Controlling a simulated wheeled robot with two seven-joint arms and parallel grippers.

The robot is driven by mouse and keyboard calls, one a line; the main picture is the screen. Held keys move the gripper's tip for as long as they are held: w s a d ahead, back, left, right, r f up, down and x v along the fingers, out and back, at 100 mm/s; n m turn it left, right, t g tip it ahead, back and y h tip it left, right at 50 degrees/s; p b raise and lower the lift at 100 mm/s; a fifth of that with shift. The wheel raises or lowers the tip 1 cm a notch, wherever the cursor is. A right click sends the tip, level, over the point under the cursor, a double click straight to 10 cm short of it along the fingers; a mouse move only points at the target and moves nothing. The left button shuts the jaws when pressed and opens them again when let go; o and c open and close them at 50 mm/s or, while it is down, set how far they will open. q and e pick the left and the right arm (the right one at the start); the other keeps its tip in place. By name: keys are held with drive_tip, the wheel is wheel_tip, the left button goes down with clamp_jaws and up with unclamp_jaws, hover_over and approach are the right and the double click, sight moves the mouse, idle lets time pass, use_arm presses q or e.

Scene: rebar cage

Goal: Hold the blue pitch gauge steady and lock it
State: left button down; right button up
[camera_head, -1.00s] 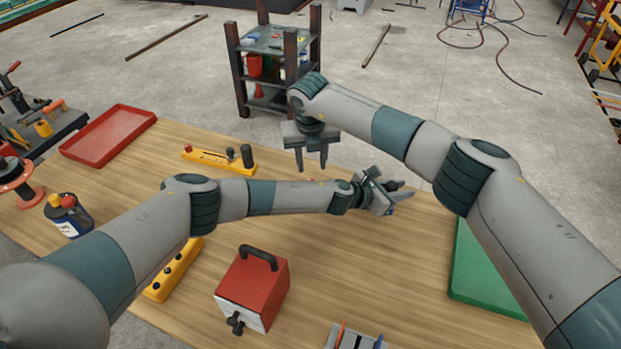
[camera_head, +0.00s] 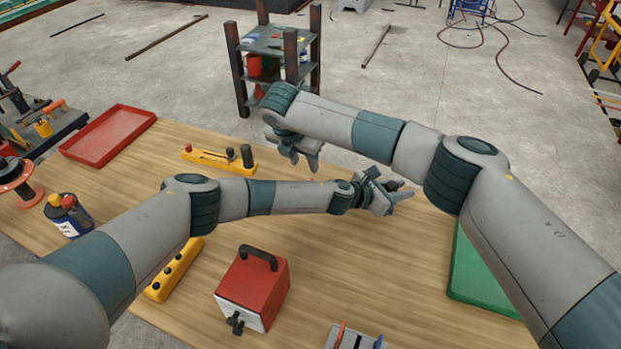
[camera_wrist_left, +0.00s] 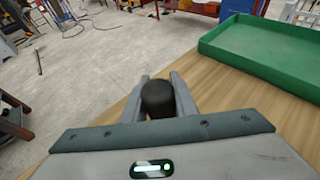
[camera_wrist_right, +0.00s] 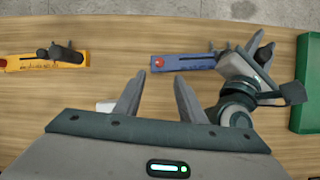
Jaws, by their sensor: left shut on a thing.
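The blue pitch gauge (camera_wrist_right: 183,62) lies on the wooden table in the right wrist view, with a red knob (camera_wrist_right: 159,63) at its left end. My left gripper (camera_head: 398,190) is shut on the gauge's black upright handle (camera_wrist_left: 157,98) at the gauge's right end. In the head view my arms hide most of the gauge. My right gripper (camera_head: 303,152) is open and empty above the table. In the right wrist view its spread fingers (camera_wrist_right: 158,98) are apart from the gauge and below the red knob in the picture.
A yellow gauge (camera_head: 205,157) lies to the left on the table. A red tray (camera_head: 108,135), a yellow bar (camera_head: 165,280), a red box (camera_head: 255,285) and a green tray (camera_head: 478,265) also stand there. A dark shelf (camera_head: 242,85) stands beyond the table.

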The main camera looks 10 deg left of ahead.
sight(311, 179)
drive_tip(key=shift+x, duration=6)
clamp_jaws()
